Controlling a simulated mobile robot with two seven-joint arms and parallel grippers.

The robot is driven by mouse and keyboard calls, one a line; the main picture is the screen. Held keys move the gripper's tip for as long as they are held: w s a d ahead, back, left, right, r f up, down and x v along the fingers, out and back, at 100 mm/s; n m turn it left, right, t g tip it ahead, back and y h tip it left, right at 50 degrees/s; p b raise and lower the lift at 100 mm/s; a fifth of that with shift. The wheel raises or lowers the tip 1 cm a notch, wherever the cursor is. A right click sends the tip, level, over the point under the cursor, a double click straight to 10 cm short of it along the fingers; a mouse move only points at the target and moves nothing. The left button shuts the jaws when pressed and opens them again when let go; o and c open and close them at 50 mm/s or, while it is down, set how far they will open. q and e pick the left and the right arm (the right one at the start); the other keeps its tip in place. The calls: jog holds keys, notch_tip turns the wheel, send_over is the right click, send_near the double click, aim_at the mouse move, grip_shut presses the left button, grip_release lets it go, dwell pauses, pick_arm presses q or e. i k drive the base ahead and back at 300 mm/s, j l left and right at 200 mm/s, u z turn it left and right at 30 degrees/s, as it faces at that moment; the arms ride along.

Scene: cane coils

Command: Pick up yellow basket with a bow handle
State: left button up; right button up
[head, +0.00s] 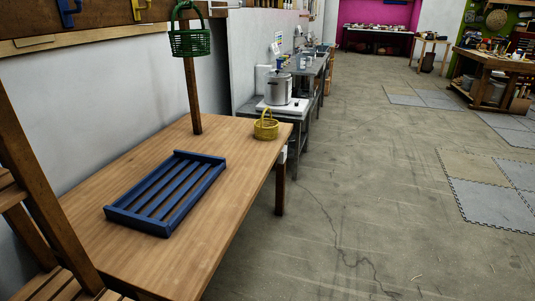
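The yellow basket (266,130) with a bow handle stands upright in the head view. It sits near the far right corner of the wooden table (225,208), close to the edge. Its handle arches over the top. Neither of my grippers shows in this view, and nothing is touching the basket.
A blue slatted tray (168,193) lies on the table. A green basket (190,42) hangs above the table's back, by a wooden post (193,95). A steel pot (279,88) stands on a bench beyond. The concrete floor (350,200) right of the table is open.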

aim_at(272, 133)
jog(key=i+l+z, duration=0.1)
jog(key=i, duration=0.45)
jog(key=i+l+z, duration=0.1)
jog(key=i+l, duration=0.15)
jog(key=i, duration=0.35)
